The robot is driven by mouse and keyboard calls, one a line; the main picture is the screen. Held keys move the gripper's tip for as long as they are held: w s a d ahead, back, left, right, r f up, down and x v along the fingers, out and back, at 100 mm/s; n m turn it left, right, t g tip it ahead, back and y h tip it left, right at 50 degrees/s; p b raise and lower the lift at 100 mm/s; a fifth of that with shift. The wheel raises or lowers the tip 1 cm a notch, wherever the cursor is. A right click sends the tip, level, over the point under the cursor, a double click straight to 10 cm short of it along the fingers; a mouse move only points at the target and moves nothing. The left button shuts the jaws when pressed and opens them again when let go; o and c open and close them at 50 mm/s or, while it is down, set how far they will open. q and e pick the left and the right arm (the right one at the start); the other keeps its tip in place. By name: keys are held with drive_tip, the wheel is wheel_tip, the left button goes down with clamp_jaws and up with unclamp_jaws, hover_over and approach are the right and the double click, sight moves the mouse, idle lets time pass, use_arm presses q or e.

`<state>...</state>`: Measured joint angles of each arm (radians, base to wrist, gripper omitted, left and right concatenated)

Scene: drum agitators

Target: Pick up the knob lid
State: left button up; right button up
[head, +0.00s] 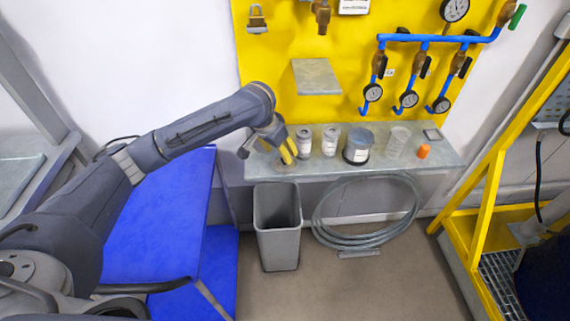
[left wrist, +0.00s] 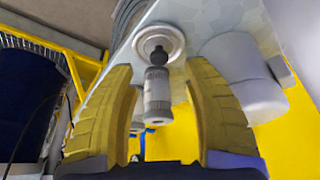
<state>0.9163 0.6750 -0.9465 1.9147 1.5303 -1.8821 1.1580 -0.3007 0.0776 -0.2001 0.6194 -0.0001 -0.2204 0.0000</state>
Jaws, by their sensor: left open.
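In the left wrist view, a pale round lid (left wrist: 170,33) with a dark knob lies on the grey shelf. It shows between and beyond my fingertips. A grey labelled cylinder (left wrist: 157,95) appears just below the knob in the picture; I cannot tell whether they touch. My left gripper (head: 281,153) hangs over the left end of the shelf in the head view, its yellow fingers pointing down. The gripper (left wrist: 162,68) is open, with nothing held. In the head view the lid is mostly hidden by the gripper. My right gripper is not in view.
On the shelf (head: 452,160), two small cans (head: 304,142) (head: 329,142), a larger labelled tin (head: 357,146), a clear jar (head: 398,142) and an orange item (head: 424,151) stand to the right. A grey bin (head: 278,225) and a coiled hose (head: 325,225) are below.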

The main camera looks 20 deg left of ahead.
sight(279, 165)
use_arm(q)
drive_tip(key=shift+x, duration=2.85)
clamp_jaws()
